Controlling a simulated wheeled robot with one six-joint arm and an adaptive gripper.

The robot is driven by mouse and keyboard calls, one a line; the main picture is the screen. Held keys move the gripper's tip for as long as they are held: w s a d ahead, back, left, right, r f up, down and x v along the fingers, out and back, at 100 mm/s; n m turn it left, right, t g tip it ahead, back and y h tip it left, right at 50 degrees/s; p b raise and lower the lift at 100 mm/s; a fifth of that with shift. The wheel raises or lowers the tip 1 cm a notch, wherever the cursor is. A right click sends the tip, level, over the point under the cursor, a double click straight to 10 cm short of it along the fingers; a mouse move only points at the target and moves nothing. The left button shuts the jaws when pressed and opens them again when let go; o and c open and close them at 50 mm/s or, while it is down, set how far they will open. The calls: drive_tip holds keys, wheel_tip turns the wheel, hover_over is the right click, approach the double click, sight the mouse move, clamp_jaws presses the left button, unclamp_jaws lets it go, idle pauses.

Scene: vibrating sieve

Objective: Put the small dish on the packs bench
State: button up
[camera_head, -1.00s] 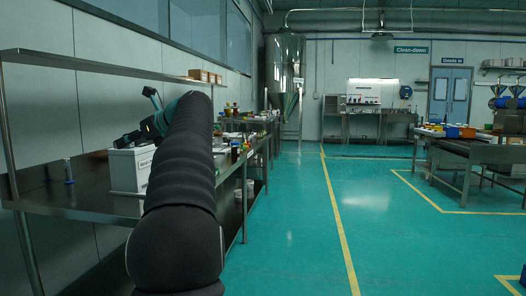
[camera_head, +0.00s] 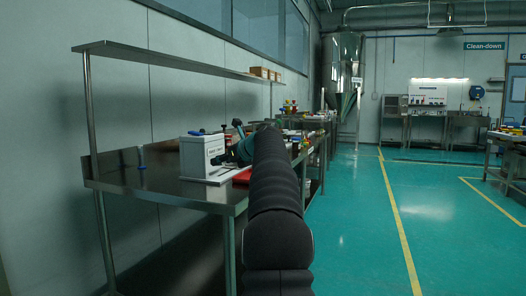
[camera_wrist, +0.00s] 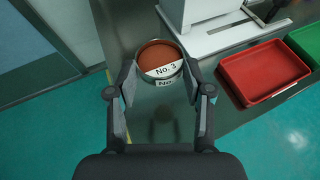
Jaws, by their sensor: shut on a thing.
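The small dish (camera_wrist: 160,55) is round, with reddish-brown contents and a white "No. 3" label on its near side. My gripper (camera_wrist: 160,82) is shut on it, one finger on each side, and holds it upright over a steel bench (camera_wrist: 145,125). A dark shadow shows on the bench top below it. In the head view my gripper (camera_head: 226,157) is beside a white box-shaped device on the steel bench (camera_head: 160,190); the dish cannot be made out there. I cannot tell by any sign which bench is the packs bench.
The white device (camera_head: 202,151) stands close to the dish. A red tray (camera_wrist: 262,75) and a green tray (camera_wrist: 308,40) lie to the right. A shelf (camera_head: 180,60) runs above.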

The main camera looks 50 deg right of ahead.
drive_tip(key=b, duration=0.3)
hover_over(223, 196)
wheel_tip(223, 196, down, 6)
drive_tip(key=shift+d+r, duration=0.15)
drive_tip(key=shift+f+b, duration=0.85)
drive_tip(key=shift+f, duration=1.65)
drive_tip(key=shift+r, duration=0.1)
drive_tip(key=o, duration=1.1)
drive_tip(key=shift+w, duration=0.1)
